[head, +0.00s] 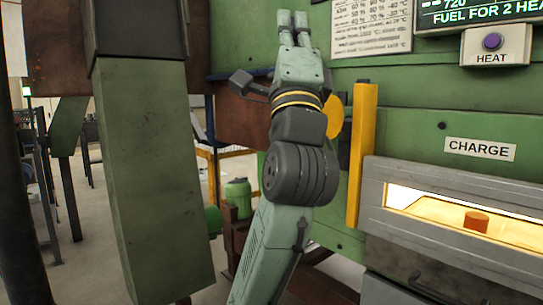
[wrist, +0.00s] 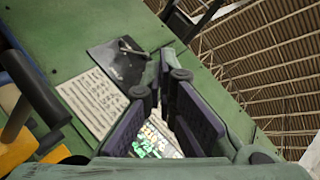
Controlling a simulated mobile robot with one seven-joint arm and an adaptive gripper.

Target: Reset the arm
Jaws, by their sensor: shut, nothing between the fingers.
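My gripper (head: 293,22) is raised high at the top centre of the head view, with its fingers pointing up in front of the green furnace wall (head: 435,95). My arm bends upward from the bottom centre of that view. In the wrist view my gripper (wrist: 167,72) is shut, with nothing held between its dark finger pads. Past the fingers, the wrist view shows the green furnace housing and a lit display (wrist: 152,140), partly hidden by the gripper.
A yellow upright bar (head: 361,150) stands right of my arm. The charge opening (head: 470,214) glows at lower right, with an orange billet (head: 476,221) inside. A HEAT button (head: 492,41) sits at upper right. A thick green post (head: 152,170) stands left; a green canister (head: 238,194) stands behind.

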